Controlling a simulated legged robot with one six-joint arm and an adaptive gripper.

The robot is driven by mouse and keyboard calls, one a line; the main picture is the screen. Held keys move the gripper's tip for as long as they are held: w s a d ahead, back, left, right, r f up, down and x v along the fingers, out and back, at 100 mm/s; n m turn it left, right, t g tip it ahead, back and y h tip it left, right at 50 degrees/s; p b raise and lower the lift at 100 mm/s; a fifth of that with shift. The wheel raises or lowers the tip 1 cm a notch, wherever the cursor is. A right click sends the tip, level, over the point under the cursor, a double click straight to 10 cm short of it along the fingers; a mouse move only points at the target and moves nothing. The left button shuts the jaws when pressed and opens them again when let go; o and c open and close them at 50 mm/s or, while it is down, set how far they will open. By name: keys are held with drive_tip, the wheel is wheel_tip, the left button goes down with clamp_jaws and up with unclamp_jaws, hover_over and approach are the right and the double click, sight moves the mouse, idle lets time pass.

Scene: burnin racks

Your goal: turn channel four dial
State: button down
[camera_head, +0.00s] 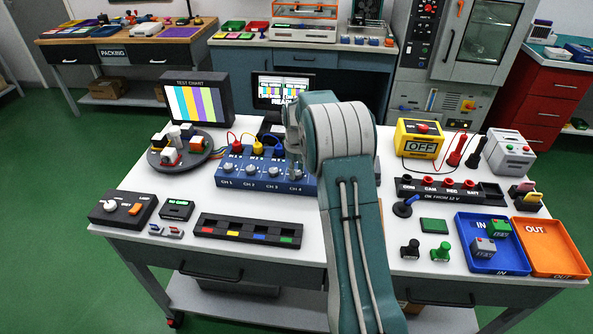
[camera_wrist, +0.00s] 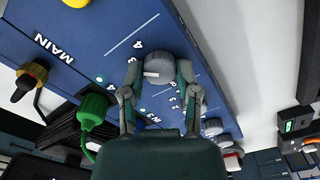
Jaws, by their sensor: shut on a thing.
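The blue channel box (camera_head: 268,186) stands at the middle of the white table, with dials above the labels CH 1 to CH 4. My gripper (camera_head: 295,155) is at its CH 4 end, partly merged with my arm in the head view. In the wrist view, my gripper (camera_wrist: 158,74) is shut on the grey channel four dial (camera_wrist: 160,63), one finger on each side. A 4 is printed beside the dial. A short white mark on the dial points left in that picture. The right end of the box is hidden behind my arm in the head view.
Other dials (camera_wrist: 212,127) follow at lower right. A striped test chart (camera_head: 198,103) and a round tray stand behind left. A yellow meter (camera_head: 419,138) stands right.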

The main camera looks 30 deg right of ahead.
sight(297, 171)
drive_tip(key=shift+s+f, duration=0.15)
drive_tip(key=shift+f, duration=0.05)
idle(0.3)
drive_tip(key=shift+c, duration=1.7)
unclamp_jaws()
drive_tip(key=shift+r, duration=0.2)
wheel_tip(297, 171, up, 12)
drive_tip(key=shift+w+f, duration=0.15)
drive_tip(key=shift+w, duration=0.05)
